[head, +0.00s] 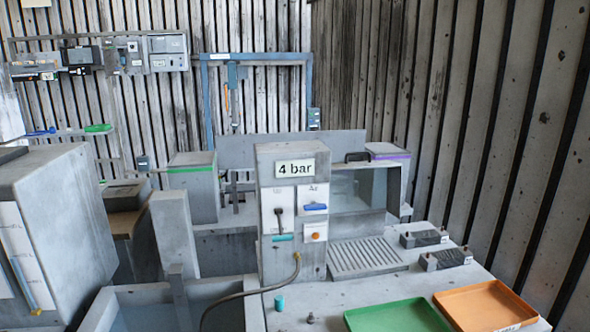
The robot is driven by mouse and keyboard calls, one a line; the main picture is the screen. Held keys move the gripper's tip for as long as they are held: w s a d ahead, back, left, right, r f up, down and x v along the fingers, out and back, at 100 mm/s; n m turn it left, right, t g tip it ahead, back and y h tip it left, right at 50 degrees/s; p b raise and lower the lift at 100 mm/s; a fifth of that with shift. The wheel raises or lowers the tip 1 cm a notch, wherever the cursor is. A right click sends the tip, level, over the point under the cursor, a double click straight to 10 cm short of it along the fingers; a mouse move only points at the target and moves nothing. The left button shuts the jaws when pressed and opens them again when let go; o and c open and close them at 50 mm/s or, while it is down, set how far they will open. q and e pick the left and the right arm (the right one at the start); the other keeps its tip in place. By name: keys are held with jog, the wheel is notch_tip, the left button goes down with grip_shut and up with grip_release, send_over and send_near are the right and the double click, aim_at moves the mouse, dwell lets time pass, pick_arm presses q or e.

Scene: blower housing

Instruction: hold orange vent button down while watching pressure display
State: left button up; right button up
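The orange vent button (316,236) is a small round knob on a white plate, low on the front of a grey upright housing (265,240). The pressure display (295,168) is a pale panel near the top of the same housing and reads "4 bar". A blue handle (315,207) sits just above the button. A black lever (279,220) is on the white panel to its left. Nothing touches the button or covers the display. Neither of my grippers shows in the head view.
A dark hose (245,293) curves from the housing's front. A teal cylinder (279,303) stands on the bench near it. A green tray (398,316) and an orange tray (485,306) lie at the front right. A ribbed plate (366,257) lies right of the housing.

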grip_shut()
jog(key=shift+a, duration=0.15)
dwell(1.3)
